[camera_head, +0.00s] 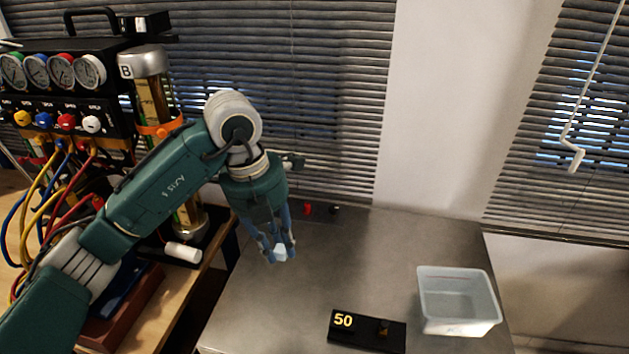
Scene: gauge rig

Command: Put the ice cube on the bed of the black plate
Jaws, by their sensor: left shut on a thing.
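My left gripper (279,256) hangs over the left half of the grey table, pointing down. It is shut on a small pale, whitish-blue ice cube (281,254) held between its fingertips. The black plate (350,329) lies near the front of the table, below and right of the gripper, with a yellow "50" on its left part and a small brownish piece on its right part. The gripper and cube are apart from the plate. My right gripper is not in view.
A translucent, open white bin (456,302) stands right of the plate on the grey table (380,255). Small red (308,208) and dark objects sit at the table's back edge. The gauge rig (60,90) with hoses stands at the left. The table's middle is clear.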

